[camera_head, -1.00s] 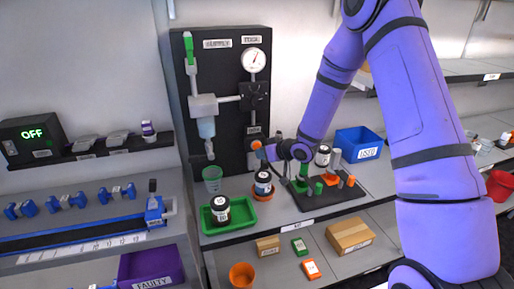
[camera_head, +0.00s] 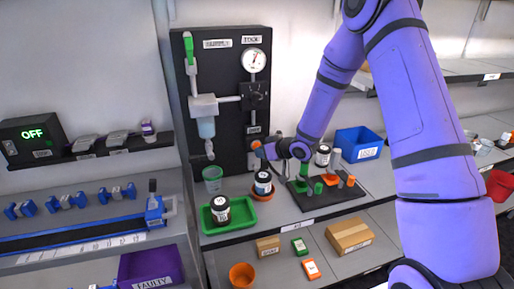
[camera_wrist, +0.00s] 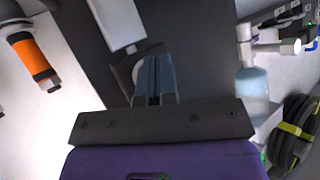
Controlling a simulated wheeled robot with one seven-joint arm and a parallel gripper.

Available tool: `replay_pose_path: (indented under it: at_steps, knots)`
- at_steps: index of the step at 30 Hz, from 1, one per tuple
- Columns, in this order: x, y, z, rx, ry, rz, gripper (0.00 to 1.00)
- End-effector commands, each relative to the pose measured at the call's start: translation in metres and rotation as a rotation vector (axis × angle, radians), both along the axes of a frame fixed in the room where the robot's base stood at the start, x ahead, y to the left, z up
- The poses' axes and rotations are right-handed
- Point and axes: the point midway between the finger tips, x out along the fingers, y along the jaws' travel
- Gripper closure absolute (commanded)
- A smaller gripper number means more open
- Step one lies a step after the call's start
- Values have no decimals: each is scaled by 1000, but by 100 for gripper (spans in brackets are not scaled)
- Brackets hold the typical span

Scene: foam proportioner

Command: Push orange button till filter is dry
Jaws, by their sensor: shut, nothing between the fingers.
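A dark upright panel (camera_head: 233,88) carries a gauge, pipework and a pale translucent filter housing (camera_head: 206,128), also at the right of the wrist view (camera_wrist: 254,84). A small orange part (camera_head: 256,144), apparently the orange button, shows low on the panel's right side, beside the end of my gripper (camera_head: 268,152). In the wrist view my gripper's fingers (camera_wrist: 153,66) are together and empty, pointing at the dark panel. Whether they touch the button is hidden. An orange-banded cylinder (camera_wrist: 34,60) shows at the wrist view's left; I cannot tell whether it is the same part.
A green tray (camera_head: 228,217) holds a dark jar (camera_head: 220,210). Another jar (camera_head: 263,183) stands near an orange dish. A black board (camera_head: 325,200) with several posts and a blue bin (camera_head: 358,144) lie right, close to my arm. A green cup (camera_head: 212,180) stands below the filter.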

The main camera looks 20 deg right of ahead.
Motion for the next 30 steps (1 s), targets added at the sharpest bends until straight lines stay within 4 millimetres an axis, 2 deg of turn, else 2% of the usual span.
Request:
replay_pose_path:
  at_steps: [30]
  knots:
    - [8, 0, 0, 1, 1, 0, 100]
